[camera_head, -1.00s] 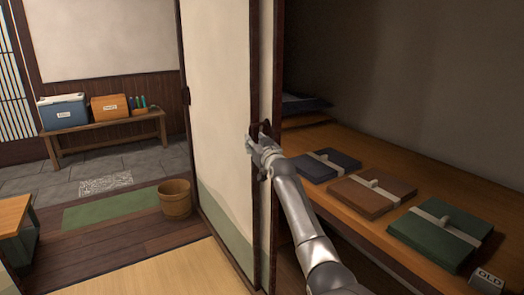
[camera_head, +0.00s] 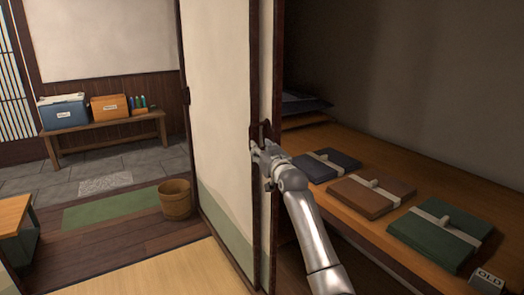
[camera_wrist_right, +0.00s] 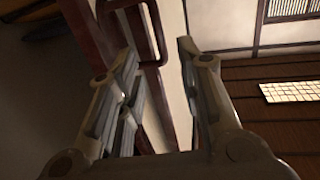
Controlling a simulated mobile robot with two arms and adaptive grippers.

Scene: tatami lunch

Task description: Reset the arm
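My right arm reaches up from the bottom of the head view, and its right gripper (camera_head: 258,150) is at the dark edge of the sliding door (camera_head: 222,130). In the right wrist view the right gripper (camera_wrist_right: 160,55) is open, its two fingers spread apart with nothing held between them. A dark door handle (camera_wrist_right: 158,35) shows just beyond and between the fingers; it also appears in the head view (camera_head: 264,130). I cannot tell whether a finger touches it. My left gripper is not in view.
Right of the door is an open closet shelf (camera_head: 335,135) with a blue bundle (camera_head: 325,166), a brown bundle (camera_head: 358,198) and a green bundle (camera_head: 432,238). An "OLD" sign (camera_head: 487,281) stands at its front. A wooden bucket (camera_head: 174,200) and a bench (camera_head: 105,136) are at left.

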